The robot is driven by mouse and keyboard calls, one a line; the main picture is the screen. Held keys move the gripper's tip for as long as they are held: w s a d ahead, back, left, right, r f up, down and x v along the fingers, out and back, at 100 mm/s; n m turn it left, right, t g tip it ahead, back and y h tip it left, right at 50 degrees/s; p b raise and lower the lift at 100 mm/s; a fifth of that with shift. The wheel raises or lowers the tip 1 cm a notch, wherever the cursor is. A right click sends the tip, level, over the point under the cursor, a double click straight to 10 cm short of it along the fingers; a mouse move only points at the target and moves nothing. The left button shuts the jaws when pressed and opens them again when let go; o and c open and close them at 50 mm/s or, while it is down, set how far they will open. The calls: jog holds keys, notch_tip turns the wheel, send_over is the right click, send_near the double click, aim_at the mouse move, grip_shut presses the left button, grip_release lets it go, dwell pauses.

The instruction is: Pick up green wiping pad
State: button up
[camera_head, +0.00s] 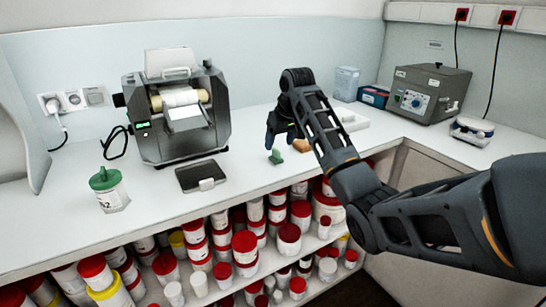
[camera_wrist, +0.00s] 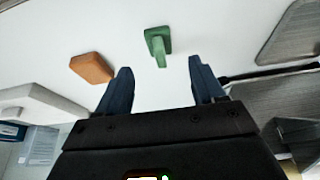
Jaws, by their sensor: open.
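The green wiping pad (camera_head: 275,157) lies on the white counter near its front edge, just below my gripper in the head view. In the wrist view the green pad (camera_wrist: 158,42) has a raised handle-like part and sits ahead of the fingertips, roughly between their lines. My gripper (camera_wrist: 160,78) is open and empty, with a clear gap to the pad. In the head view my gripper (camera_head: 283,130) hangs over the counter, partly hidden by my arm.
An orange-brown block (camera_wrist: 92,67) lies left of the pad in the wrist view; it also shows in the head view (camera_head: 301,145). A white block (camera_head: 350,119), a roller mill (camera_head: 180,110), a dark flat device (camera_head: 201,175) and a green-lidded jar (camera_head: 108,188) stand on the counter.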

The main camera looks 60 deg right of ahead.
aim_at(276, 150)
jog(key=shift+p+x, duration=0.35)
jog(key=shift+x, duration=2.45)
jog(key=shift+w, duration=0.1)
jog(key=shift+c, duration=0.4)
jog(key=c, duration=1.1)
jog(key=shift+s+d+r+b, duration=0.1)
jog(key=shift+r+b, duration=0.05)
jog(key=shift+r, duration=0.6)
jog(key=shift+s+d+r+b, duration=0.1)
jog(key=shift+s+r+b, duration=0.05)
jog(key=shift+r, duration=0.6)
jog(key=shift+s+d+r+b, duration=0.1)
jog(key=shift+r+b, duration=0.05)
jog(key=shift+r, duration=0.65)
jog(key=s+d+r, duration=0.2)
jog(key=s, duration=0.1)
jog(key=s+d+r+b, duration=0.1)
jog(key=s+d+r, duration=0.1)
jog(key=s, duration=0.1)
jog(key=s+d+r, duration=0.2)
jog(key=s, duration=0.1)
jog(key=shift+r, duration=0.3)
